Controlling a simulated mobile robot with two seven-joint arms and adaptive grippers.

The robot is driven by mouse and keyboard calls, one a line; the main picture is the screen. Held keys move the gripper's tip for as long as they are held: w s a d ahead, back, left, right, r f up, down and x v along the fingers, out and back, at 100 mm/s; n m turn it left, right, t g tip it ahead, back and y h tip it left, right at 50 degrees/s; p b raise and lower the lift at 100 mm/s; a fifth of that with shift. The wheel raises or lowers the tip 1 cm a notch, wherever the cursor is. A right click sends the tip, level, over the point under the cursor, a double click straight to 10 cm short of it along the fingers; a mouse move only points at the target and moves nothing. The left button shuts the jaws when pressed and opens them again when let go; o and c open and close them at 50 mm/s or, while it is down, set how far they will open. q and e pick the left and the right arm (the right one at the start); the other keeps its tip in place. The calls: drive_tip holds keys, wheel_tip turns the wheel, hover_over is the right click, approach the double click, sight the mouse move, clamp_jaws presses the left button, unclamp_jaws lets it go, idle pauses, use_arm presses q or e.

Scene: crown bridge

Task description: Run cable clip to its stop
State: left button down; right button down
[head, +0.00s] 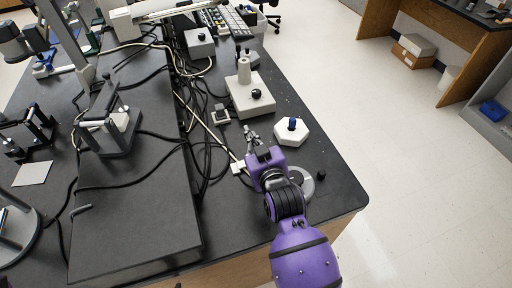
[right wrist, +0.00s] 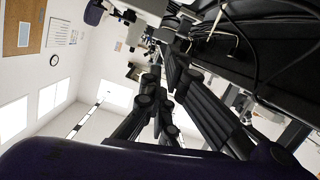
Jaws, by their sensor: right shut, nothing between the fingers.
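My right gripper (head: 252,137), on the purple wrist, reaches over the black bench; its fingers are shut with nothing between them. Its dark fingers also show in the right wrist view (right wrist: 158,110). A small white block (head: 238,168) sits on the pale cable (head: 212,132), just left of my wrist and apart from the fingertips. It may be the cable clip, but it is too small to be sure. A small framed square part (head: 221,115) lies on the bench farther back and left of the fingers. My left gripper is not in view.
A white box with a post (head: 250,95) stands behind the gripper. A grey disc (head: 301,180) lies beside my wrist. Black cables (head: 200,110) tangle along the raised black slab (head: 130,220).

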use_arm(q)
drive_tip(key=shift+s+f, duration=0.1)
use_arm(e)
drive_tip(key=f, duration=0.3)
drive_tip(key=shift+s+d+f, duration=0.1)
drive_tip(key=shift+d+f, duration=0.25)
drive_tip(key=shift+f, duration=0.05)
